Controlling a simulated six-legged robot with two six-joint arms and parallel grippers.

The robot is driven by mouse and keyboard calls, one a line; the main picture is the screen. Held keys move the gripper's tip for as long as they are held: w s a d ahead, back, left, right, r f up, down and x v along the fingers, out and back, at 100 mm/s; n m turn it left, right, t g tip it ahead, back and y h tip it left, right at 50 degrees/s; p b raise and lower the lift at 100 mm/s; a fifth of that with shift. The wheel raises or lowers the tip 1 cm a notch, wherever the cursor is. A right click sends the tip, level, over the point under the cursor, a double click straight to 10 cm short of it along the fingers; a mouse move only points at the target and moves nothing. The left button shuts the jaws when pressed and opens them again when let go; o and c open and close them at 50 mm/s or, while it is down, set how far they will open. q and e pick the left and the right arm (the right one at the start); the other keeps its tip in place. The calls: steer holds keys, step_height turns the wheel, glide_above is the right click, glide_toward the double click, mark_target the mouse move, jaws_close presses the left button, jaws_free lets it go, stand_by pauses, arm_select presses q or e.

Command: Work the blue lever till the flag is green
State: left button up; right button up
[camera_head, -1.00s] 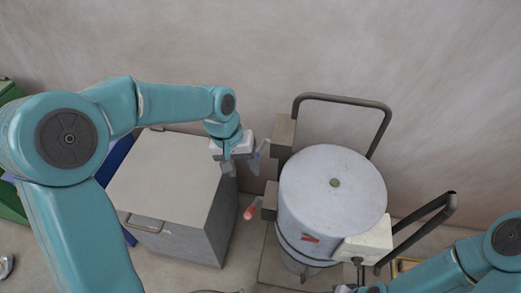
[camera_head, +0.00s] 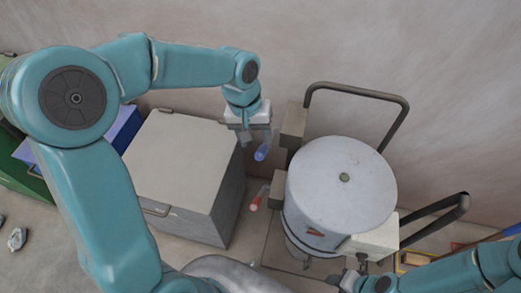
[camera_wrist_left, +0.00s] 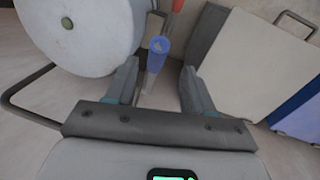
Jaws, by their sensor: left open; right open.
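The blue lever (camera_head: 262,151) sticks out on the left side of the pellet bagger's drum (camera_head: 340,190). My left gripper (camera_head: 249,137) is open just above and beside it. A red-ended lever (camera_head: 256,198) sits lower on the same side.
A grey box (camera_head: 180,165) with handles stands left of the bagger, with a narrow gap between. Bent dark rails (camera_head: 405,110) rise behind and right of the drum. Blue and green bins (camera_head: 122,128) stand farther left. The wall (camera_head: 350,40) is close behind.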

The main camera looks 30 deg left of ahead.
mark_target(261, 150)
arm_select(q)
steer(key=f, duration=0.1)
steer(key=d+f, duration=0.1)
steer(key=f, duration=0.3)
steer(key=shift+w+d+f, duration=0.15)
steer(key=shift+w+f, duration=0.05)
steer(key=shift+w, duration=0.15)
steer(key=shift+s+f, duration=0.1)
steer(key=shift+f, duration=0.5)
steer(key=shift+w+d+f, duration=0.1)
steer(key=shift+w+f, duration=0.1)
steer(key=shift+s+r, duration=0.1)
jaws_close()
